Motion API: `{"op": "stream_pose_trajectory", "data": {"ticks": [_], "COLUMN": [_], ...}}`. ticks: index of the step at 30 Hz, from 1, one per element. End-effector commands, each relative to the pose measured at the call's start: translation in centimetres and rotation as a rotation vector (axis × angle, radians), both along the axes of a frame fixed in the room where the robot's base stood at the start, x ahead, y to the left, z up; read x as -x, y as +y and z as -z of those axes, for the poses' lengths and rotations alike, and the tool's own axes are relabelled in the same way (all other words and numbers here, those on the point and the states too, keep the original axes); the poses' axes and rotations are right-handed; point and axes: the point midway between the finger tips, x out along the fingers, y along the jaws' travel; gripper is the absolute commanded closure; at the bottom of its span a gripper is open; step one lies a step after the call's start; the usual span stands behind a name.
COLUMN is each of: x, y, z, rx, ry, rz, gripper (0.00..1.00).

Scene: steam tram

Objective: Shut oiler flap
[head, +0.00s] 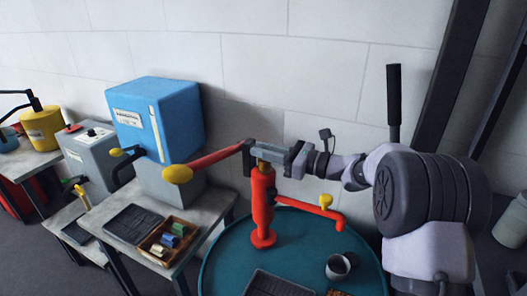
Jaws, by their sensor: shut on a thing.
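A red post (262,205) stands upright on the round teal table, with a red lever (215,158) reaching left from its top to a yellow knob (177,174). A red side pipe with a small yellow handle (326,201) comes off its right side. My gripper (262,151) reaches in from the right and is shut at the top of the post, beside the lever's dark joint. A bit of yellow (262,164) shows just below the jaws. The jaws hide what they hold, and I cannot make out which part is the oiler flap.
The teal table (215,265) also bears a metal cup (339,267) and a dark tray (277,285). On the left, a grey table (108,207) bears a blue box on a stand (157,120), a dark panel and a wooden tray (166,238) of coloured blocks. A wall stands close behind.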

Motion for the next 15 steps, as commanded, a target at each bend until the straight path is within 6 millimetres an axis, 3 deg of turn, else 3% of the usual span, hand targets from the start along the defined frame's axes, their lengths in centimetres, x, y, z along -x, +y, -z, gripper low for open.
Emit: {"op": "stream_pose_trajectory", "data": {"ticks": [4, 5, 7, 15], "x": [0.02, 0.02, 0.02, 0.01], "y": [0.0, 0.0, 0.0, -0.01], "z": [0.1, 0.1, 0.09, 0.05], "rx": [0.001, 0.001, 0.001, 0.001], "ry": [0.002, 0.002, 0.002, 0.001], "rz": [0.0, -0.001, 0.0, 0.0], "gripper": [1.0, 0.77, 0.63, 0.62]}}
